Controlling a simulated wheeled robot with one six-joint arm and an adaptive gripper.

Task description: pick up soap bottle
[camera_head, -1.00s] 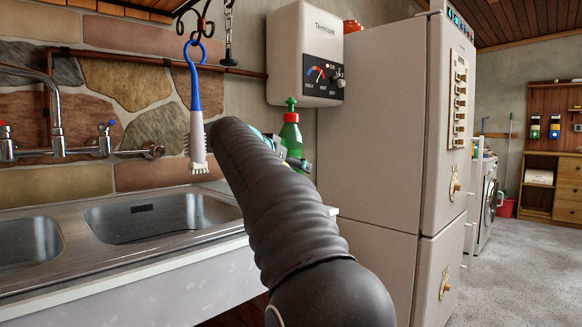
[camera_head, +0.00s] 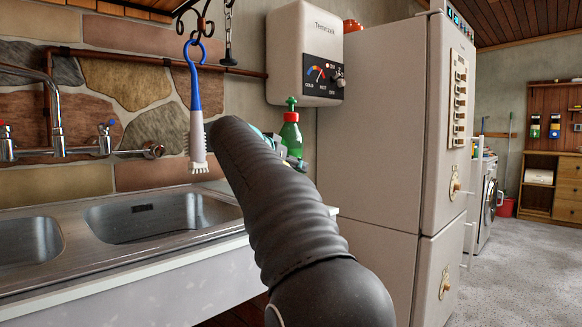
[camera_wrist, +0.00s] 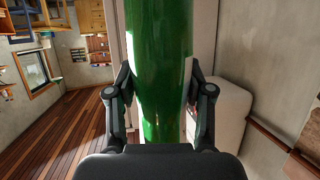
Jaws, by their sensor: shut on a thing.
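The soap bottle (camera_head: 291,134) is green with a red collar and a green pump top. It stands out beyond my arm, beside the fridge, in the head view. In the wrist view the green bottle (camera_wrist: 162,70) fills the middle, between the two fingers. My gripper (camera_wrist: 162,95) is shut on the bottle, with one dark finger against each side.
A steel double sink (camera_head: 150,222) with a tap lies to the left. A blue and white brush (camera_head: 196,110) hangs from a hook left of my arm. A water heater (camera_head: 305,52) is on the wall above the bottle. A tall fridge (camera_head: 372,130) stands close on the right.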

